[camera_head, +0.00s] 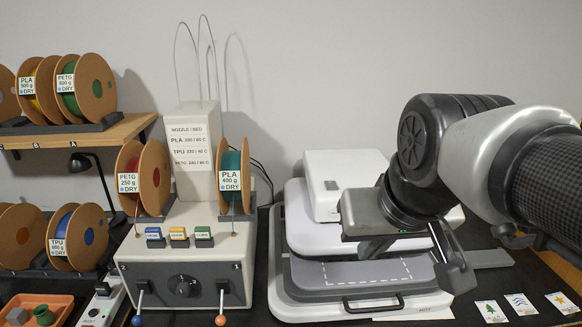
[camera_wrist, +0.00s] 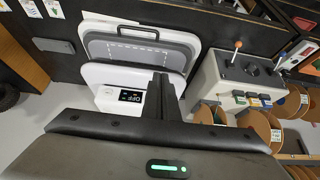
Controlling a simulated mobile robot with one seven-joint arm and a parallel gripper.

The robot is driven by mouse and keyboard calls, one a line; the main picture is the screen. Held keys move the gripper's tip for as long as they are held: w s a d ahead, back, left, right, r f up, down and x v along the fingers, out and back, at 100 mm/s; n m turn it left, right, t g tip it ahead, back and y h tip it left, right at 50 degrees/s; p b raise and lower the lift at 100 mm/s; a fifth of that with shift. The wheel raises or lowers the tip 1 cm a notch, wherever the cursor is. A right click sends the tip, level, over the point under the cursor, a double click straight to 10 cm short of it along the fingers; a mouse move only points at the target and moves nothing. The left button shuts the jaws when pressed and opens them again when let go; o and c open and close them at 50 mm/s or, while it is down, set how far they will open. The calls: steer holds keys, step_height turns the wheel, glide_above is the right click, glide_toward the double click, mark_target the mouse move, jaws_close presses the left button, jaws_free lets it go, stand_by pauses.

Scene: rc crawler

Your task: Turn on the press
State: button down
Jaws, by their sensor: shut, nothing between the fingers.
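The press (camera_head: 300,240) is a white machine with a grey lower plate, on the dark bench in the middle of the head view. In the wrist view the press (camera_wrist: 95,72) shows a small lit display (camera_wrist: 130,96) with a round button beside it; the display seems to read OFF. My gripper (camera_head: 372,248) is in front of the press's upper housing and hides part of it. In the wrist view my gripper (camera_wrist: 162,82) is shut and empty, its fingers just beside the display. I cannot tell whether it touches the press.
A white control box (camera_head: 185,265) with two levers and filament spools stands left of the press. A shelf (camera_head: 80,130) with more spools is at the far left. An orange tray (camera_head: 35,310) and several picture cards (camera_head: 520,304) lie near the front edge.

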steer(key=w+r+b, duration=0.1)
steer(key=w+r, duration=0.3)
steer(key=w, duration=0.6)
steer(key=w+r+t+b, duration=0.1)
steer(key=w+r, duration=0.4)
steer(key=w, duration=0.5)
steer(key=shift+w+t+b, duration=0.3)
steer(key=shift+w+b, duration=0.05)
glide_above(332, 185)
steer(key=s, duration=0.3)
steer(key=f, duration=0.8)
steer(key=shift+w, duration=0.25)
step_height(332, 185, down, 2)
steer(key=shift+s+f, duration=0.1)
steer(key=shift+f, duration=0.1)
steer(key=shift+s+f, duration=0.1)
steer(key=shift+f, duration=0.6)
